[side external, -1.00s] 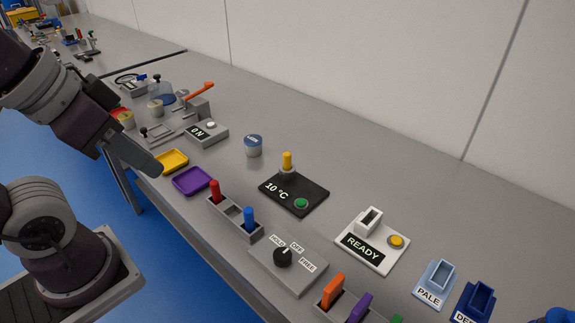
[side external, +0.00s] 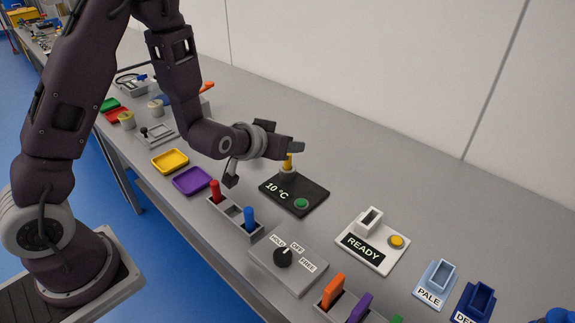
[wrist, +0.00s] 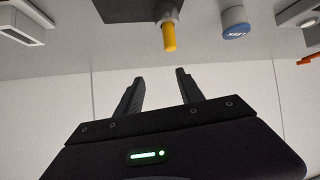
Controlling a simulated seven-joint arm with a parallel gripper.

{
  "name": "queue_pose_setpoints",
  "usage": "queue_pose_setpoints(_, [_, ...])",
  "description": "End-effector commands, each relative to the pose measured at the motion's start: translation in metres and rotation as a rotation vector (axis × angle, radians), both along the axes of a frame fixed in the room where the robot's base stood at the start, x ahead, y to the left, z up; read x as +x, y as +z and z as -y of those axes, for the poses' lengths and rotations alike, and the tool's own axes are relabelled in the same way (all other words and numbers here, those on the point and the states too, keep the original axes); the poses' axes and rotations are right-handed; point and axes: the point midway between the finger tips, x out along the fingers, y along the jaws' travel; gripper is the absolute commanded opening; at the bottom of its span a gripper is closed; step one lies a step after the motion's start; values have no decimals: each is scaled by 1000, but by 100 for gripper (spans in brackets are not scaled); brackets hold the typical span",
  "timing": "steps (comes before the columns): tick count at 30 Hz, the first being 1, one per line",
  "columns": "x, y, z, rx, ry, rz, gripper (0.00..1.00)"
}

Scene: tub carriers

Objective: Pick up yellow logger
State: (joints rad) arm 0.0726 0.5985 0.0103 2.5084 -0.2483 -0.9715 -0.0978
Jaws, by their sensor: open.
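The yellow logger (side external: 288,163) stands upright in a round grey socket on the black plate (side external: 312,199) marked 10 °C. The logger's top is close to my gripper (side external: 298,146) in the side view, and a finger partly covers it. In the wrist view the yellow logger (wrist: 169,38) lies beyond the fingertips, slightly right of the middle between them. My gripper (wrist: 155,75) is open with nothing between its fingers. The logger is apart from the fingers there.
A grey rack (side external: 232,212) holds a red and a blue stick near the front edge. A dial box (side external: 300,271) and a READY plate (side external: 388,257) are to the right. A blue-topped tub (wrist: 235,23) shows in the wrist view. The table's back right is clear.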

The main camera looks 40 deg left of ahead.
Motion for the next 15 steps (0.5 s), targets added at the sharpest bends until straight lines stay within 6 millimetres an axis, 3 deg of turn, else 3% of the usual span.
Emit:
queue_pose_setpoints(1, [3, -26, -6, 31, 16, 21, 45])
queue_pose_setpoints(4, [6, -49, -13, 83, 31, 89, 45])
queue_pose_setpoints(10, [8, -63, -19, 126, 34, 145, 45])
queue_pose_setpoints(15, [29, -72, -26, 126, 37, 150, 45])
